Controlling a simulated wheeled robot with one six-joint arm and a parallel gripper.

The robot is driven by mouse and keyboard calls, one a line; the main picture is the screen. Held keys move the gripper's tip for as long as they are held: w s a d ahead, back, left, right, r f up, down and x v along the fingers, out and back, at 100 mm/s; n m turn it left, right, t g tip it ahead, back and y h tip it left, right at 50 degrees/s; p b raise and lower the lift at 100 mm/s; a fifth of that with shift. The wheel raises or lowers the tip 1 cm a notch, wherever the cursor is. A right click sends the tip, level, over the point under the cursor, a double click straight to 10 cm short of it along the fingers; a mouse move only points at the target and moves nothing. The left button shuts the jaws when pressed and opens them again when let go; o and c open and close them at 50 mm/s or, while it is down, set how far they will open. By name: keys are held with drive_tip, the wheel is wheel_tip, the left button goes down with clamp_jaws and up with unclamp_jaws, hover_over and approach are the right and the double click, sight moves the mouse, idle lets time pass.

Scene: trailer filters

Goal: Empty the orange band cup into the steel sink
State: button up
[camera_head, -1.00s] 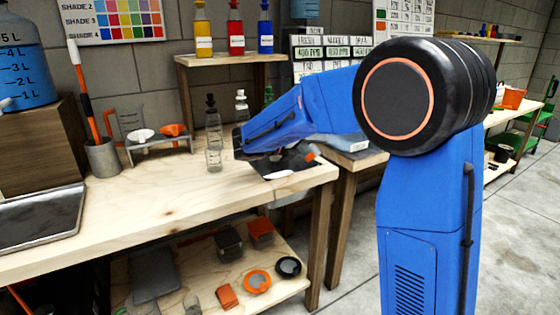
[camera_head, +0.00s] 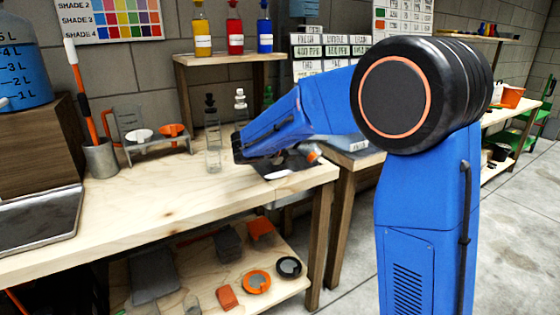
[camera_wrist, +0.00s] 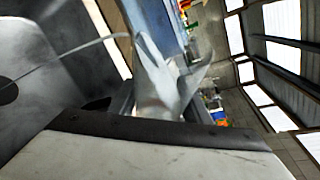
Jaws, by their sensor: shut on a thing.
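In the wrist view, which is rolled well to one side, a pale translucent cup (camera_wrist: 160,85) is held in front of my gripper. A thin pale stream runs from its lip into the steel sink (camera_wrist: 45,55), towards the dark drain hole at the left edge. In the head view, a small orange-banded piece, the cup (camera_head: 314,153), shows just past my gripper (camera_head: 296,158), over the dark sink opening at the bench's right end. My gripper is shut on the cup. The arm hides most of the cup and sink; the fingertips are unclear.
Clear bottles (camera_head: 213,140) stand left of my arm on the wooden bench (camera_head: 150,205). A small rack (camera_head: 160,143) with a white and an orange funnel stands further left. The bench's front middle is bare. A lower shelf holds several small parts.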

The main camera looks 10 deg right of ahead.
drive_tip(key=shift+s+d+f+n+h, duration=0.1)
drive_tip(key=shift+n+h, duration=0.5)
drive_tip(key=shift+n, duration=0.6)
idle(1.6)
